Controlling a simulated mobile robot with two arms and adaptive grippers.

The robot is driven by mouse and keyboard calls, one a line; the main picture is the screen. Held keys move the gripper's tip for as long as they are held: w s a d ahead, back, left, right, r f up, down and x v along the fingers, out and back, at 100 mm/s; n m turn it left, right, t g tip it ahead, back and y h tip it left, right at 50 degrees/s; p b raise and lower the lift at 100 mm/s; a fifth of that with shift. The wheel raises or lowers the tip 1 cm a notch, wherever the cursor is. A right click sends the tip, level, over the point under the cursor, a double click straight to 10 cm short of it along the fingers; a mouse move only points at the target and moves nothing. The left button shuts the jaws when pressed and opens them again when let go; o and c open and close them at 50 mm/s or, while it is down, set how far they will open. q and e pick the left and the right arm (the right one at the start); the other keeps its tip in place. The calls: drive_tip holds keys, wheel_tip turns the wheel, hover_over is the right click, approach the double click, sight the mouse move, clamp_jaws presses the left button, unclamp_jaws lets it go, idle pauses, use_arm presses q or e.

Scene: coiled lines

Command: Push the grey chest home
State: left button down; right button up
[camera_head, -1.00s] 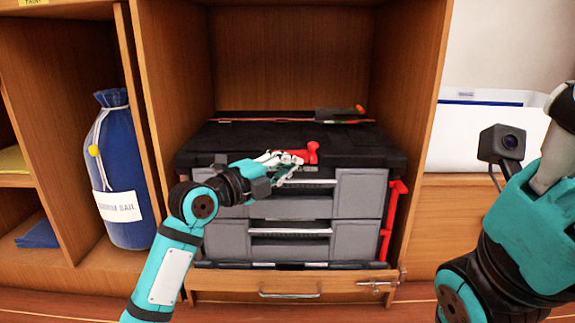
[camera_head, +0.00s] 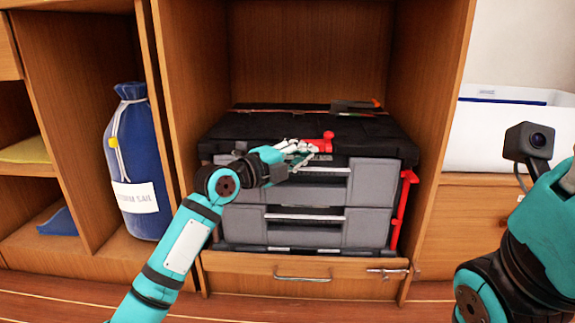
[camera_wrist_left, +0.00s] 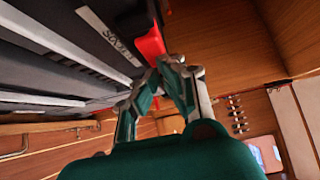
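The grey chest (camera_head: 300,190) sits in the middle bay of the wooden cabinet. It has a black lid (camera_head: 250,125), two grey drawer fronts with pale handle strips, and red latches (camera_head: 403,205). My left gripper (camera_head: 312,150) is at the chest's upper front, by the red top latch (camera_head: 327,142). In the left wrist view its fingertips (camera_wrist_left: 170,66) meet close to the red latch (camera_wrist_left: 150,44), beside the dark chest front (camera_wrist_left: 70,50). I cannot tell whether they touch it. My right gripper is out of view; only part of the right arm shows at the right.
Wooden bay walls (camera_head: 438,110) stand close on both sides of the chest. A drawer (camera_head: 330,270) with a metal handle lies below it. A blue bag (camera_head: 140,165) stands in the left bay. A white bin (camera_head: 500,135) stands at the right.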

use_arm(q)
drive_tip(key=s+d+v, duration=0.2)
drive_tip(key=v, duration=1)
drive_tip(key=shift+s+a+r, duration=0.15)
drive_tip(key=shift+r, duration=0.1)
idle(0.4)
